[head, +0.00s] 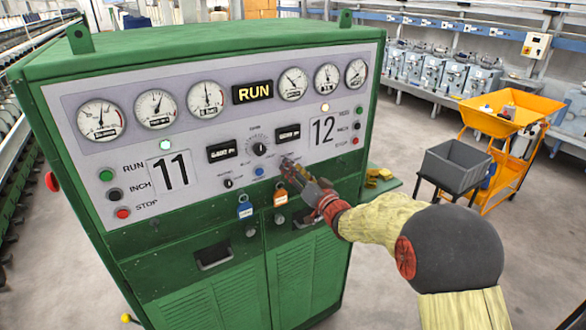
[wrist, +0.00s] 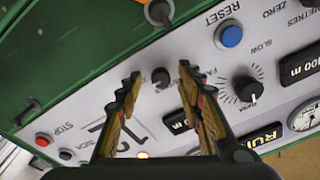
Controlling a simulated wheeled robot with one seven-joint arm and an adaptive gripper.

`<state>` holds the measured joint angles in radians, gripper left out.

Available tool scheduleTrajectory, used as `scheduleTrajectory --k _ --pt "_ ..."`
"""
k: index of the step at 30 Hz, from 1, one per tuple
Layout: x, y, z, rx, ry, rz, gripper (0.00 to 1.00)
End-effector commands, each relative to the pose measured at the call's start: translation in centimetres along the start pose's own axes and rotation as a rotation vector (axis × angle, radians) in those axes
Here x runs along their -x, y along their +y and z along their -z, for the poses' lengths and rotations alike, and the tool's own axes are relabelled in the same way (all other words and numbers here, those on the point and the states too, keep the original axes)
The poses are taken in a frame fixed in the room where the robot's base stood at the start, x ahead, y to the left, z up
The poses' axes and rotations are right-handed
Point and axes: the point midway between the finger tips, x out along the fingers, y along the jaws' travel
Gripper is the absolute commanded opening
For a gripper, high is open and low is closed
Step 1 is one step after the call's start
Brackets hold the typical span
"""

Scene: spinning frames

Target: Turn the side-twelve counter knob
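The side-twelve counter knob, a small black knob (wrist: 160,77), shows in the wrist view between my gripper's fingertips, with gaps on both sides. My gripper (wrist: 160,72) is open, its two ridged fingers pointing at the panel. Whether the fingertips reach as far as the knob's face, I cannot tell. In the head view my gripper (head: 289,165) is at the panel, left of and below the number 12 (head: 322,130), and hides this knob. The side-twelve counter window (head: 288,133) is just above. The matching side-eleven knob (head: 228,183) is in plain view.
A large central dial knob (head: 260,149) and a blue reset button (wrist: 229,36) are close by. Tagged key switches (head: 280,197) stick out below. A grey bin (head: 454,167) and orange cart (head: 512,110) stand at right, with open floor around.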

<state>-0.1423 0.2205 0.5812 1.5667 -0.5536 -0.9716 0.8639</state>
Motion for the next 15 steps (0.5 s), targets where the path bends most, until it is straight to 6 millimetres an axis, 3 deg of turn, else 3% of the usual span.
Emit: scheduleTrajectory --k 15 --pt "9.5 0.1 0.1 0.000 0.001 -0.003 0.37"
